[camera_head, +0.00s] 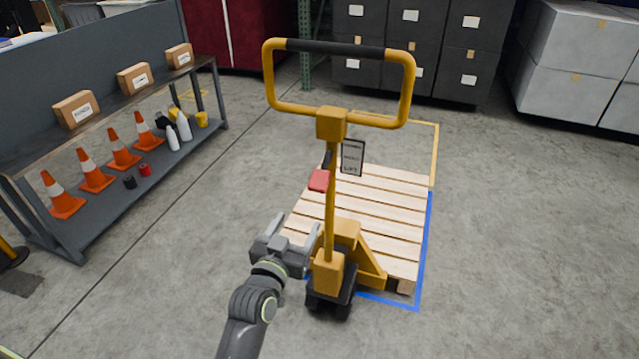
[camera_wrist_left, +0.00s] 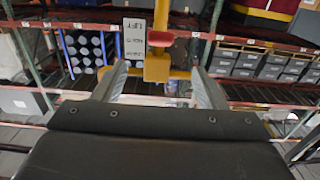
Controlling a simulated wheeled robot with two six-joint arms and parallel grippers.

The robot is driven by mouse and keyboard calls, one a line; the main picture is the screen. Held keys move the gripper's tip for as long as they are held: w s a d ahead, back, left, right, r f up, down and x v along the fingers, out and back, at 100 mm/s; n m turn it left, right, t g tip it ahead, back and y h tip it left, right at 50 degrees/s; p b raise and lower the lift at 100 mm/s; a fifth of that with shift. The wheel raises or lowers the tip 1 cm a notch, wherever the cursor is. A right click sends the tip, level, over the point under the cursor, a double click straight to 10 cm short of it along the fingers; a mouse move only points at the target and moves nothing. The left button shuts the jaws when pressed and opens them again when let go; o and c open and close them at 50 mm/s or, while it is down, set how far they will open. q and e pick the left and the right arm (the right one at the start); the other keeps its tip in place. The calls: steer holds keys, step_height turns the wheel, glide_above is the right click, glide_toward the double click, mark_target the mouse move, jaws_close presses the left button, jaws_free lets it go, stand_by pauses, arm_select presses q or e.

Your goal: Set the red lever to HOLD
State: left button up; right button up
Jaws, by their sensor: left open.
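The red lever (camera_head: 319,180) sticks out to the left of the yellow pallet jack's post (camera_head: 331,215), below its handle. In the left wrist view the red lever (camera_wrist_left: 160,37) shows above the space between the fingertips. A small placard (camera_head: 353,157) is beside the post; it also shows in the left wrist view (camera_wrist_left: 135,40) with inverted lettering. I cannot tell the lever's setting. My left gripper (camera_head: 294,237) is open and empty, below and left of the lever, apart from it. Its fingers (camera_wrist_left: 159,72) also show in the wrist view. My right gripper is out of view.
The pallet jack's looped handle (camera_head: 410,90) rises above the lever. A wooden pallet (camera_head: 390,205) lies behind the post, inside a blue floor outline. A shelf (camera_head: 120,190) with cones and cartons stands at left. Grey bins (camera_head: 415,50) line the back. The floor between is clear.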

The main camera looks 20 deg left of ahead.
mark_target(315, 191)
arm_select(q)
steer(key=w, duration=1.3)
steer(key=shift+w+d+f, duration=0.1)
steer(key=shift+w+d, duration=0.1)
steer(key=shift+w, duration=0.65)
steer(key=c, duration=1.4)
steer(key=r+g+p, duration=0.2)
steer(key=p, duration=0.6)
steer(key=s+r+g+p, duration=0.1)
steer(key=r+g+p, duration=0.1)
steer(key=p, duration=0.5)
steer(key=shift+p, duration=0.4)
steer(key=shift+g+p, duration=0.5)
steer(key=shift+f, duration=0.1)
